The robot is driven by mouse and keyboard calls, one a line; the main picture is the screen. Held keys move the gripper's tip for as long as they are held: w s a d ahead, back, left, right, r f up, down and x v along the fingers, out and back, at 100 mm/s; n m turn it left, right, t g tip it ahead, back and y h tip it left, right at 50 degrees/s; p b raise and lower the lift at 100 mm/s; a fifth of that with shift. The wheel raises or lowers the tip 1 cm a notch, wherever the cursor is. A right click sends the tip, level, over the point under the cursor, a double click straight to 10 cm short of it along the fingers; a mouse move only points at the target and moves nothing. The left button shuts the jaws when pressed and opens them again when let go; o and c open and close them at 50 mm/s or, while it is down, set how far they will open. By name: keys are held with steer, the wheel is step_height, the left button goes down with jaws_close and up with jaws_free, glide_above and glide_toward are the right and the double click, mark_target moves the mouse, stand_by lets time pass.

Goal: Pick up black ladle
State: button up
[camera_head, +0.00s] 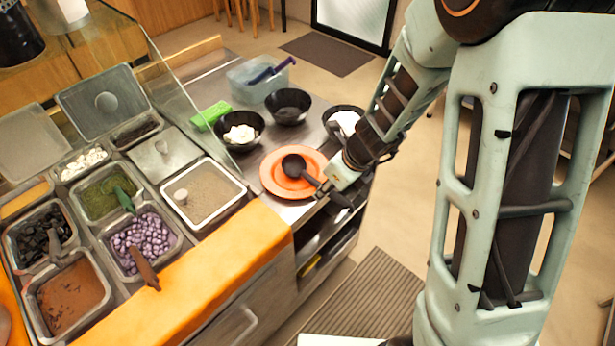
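The black ladle (293,165) has its round bowl over the orange plate (278,186), and its handle slopes down to the right past the plate's rim. My gripper (325,190) comes in from the right, with its fingertips at the ladle's handle. The fingers are small here and overlap the handle, so I cannot tell whether they are closed on it. I also cannot tell whether the ladle rests on the plate or is slightly above it.
Dark bowls (289,106) stand behind the plate, one with white contents (241,134). A green block (210,115) and a clear tub (258,82) are nearby. Topping bins with purple beans (142,238) fill the counter at left. An orange board (215,270) edges the counter.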

jaws_close()
steer(key=shift+r, duration=0.15)
